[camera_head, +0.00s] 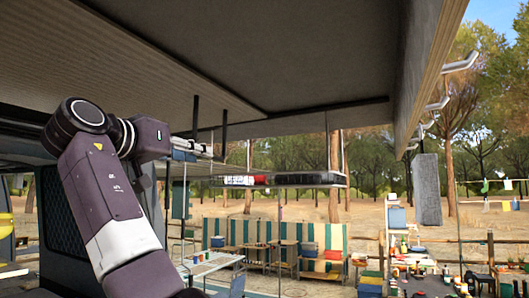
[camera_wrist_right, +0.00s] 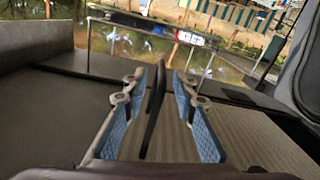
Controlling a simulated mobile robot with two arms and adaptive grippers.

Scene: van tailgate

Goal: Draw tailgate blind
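Thin black pieces (camera_head: 225,131) hang from the panel near the gripper. No drawn blind sheet is clearly recognisable; the ribbed overhead surface (camera_head: 95,65) may be part of it.
A dark bar with a number plate (camera_head: 240,181) and red lights hangs mid-view beyond the gripper. A grey block (camera_head: 427,190) hangs at the right. Outside stand a folding table (camera_head: 210,264), a striped screen (camera_head: 218,232) and trees.

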